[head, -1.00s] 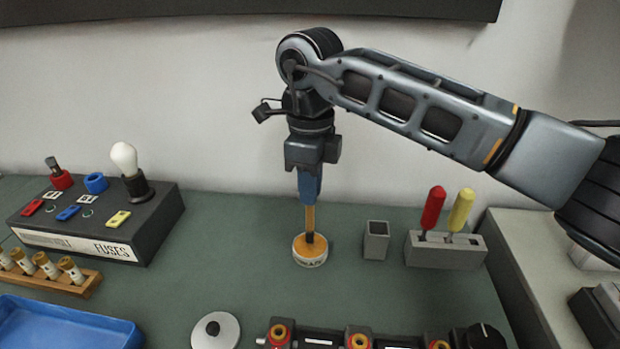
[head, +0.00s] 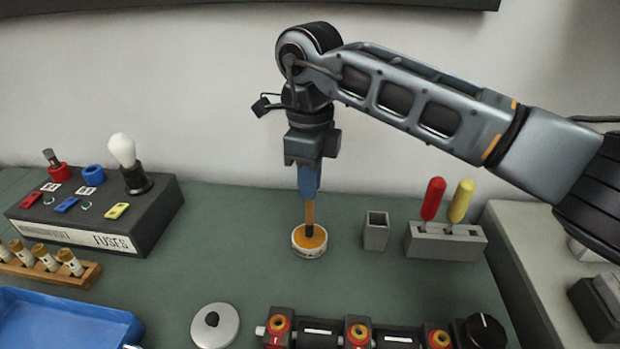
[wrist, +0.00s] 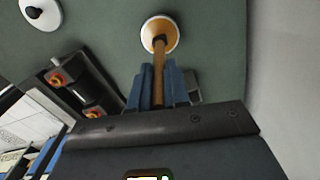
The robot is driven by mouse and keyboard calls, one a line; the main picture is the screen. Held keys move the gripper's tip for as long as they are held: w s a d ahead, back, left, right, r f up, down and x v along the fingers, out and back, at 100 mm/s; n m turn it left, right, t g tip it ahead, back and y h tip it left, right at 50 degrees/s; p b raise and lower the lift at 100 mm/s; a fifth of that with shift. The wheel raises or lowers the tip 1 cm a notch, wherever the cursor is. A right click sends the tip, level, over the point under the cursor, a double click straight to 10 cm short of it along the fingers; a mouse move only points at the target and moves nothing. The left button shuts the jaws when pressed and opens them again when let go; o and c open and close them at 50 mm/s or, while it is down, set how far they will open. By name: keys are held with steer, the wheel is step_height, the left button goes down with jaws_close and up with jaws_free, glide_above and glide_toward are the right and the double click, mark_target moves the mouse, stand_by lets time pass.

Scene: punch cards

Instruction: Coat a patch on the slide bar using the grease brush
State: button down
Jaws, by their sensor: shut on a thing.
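My gripper (head: 309,192) points straight down and is shut on the wooden handle of the grease brush (head: 309,216). The brush hangs upright, its dark tip in or just over the orange grease in a small round white tin (head: 309,252); I cannot tell how deep. In the wrist view the brush handle (wrist: 158,73) runs from between the blue fingers to the tin (wrist: 160,24). A black device with red-and-yellow fittings (head: 359,333) lies at the front, cut by the lower edge. I cannot make out the slide bar for certain.
A grey square holder (head: 376,231) stands just right of the tin, then a grey block (head: 445,241) with a red and a yellow screwdriver. A round silver lid (head: 215,327) lies in front. A fuse box (head: 95,215) and blue tray (head: 65,320) are left.

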steer(key=shift+f+b, duration=0.3)
steer(key=shift+f, duration=0.25)
stand_by(1.3)
steer(key=shift+r+p, duration=1.95)
steer(key=shift+r, duration=1.6)
